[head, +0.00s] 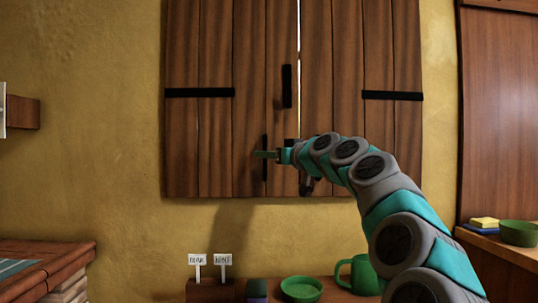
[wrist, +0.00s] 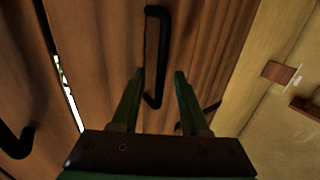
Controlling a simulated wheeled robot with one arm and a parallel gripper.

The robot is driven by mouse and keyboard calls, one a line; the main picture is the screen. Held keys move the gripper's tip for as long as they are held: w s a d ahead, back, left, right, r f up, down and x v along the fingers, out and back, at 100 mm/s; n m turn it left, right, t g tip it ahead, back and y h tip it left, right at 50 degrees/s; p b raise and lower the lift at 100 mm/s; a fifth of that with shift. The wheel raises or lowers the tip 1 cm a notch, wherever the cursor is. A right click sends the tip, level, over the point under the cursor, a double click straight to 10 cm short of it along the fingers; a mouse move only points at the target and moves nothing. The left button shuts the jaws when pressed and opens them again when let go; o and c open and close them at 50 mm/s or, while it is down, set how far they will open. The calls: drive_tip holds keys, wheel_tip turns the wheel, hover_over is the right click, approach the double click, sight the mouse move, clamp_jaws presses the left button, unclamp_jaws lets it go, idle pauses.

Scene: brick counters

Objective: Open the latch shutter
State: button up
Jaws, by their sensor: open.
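The shutter has a left leaf (head: 215,60) and a right leaf (head: 345,65), both of brown wooden planks, on the yellow wall. A thin bright gap runs between them at the top. A black upright handle (head: 287,86) sits close to this gap. In the wrist view, a black handle (wrist: 153,60) appears between the green fingers of my open gripper (wrist: 157,75). I cannot tell whether the fingers touch it. A second dark handle (wrist: 14,143) shows at lower left.
Black hinge straps (head: 200,92) cross the leaves. Below are a counter with a green bowl (head: 301,289), a green mug (head: 362,275) and small white signs (head: 198,260). A brick counter (head: 55,262) stands at left. A wooden bracket (head: 22,113) juts from the left wall.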

clamp_jaws()
idle(1.4)
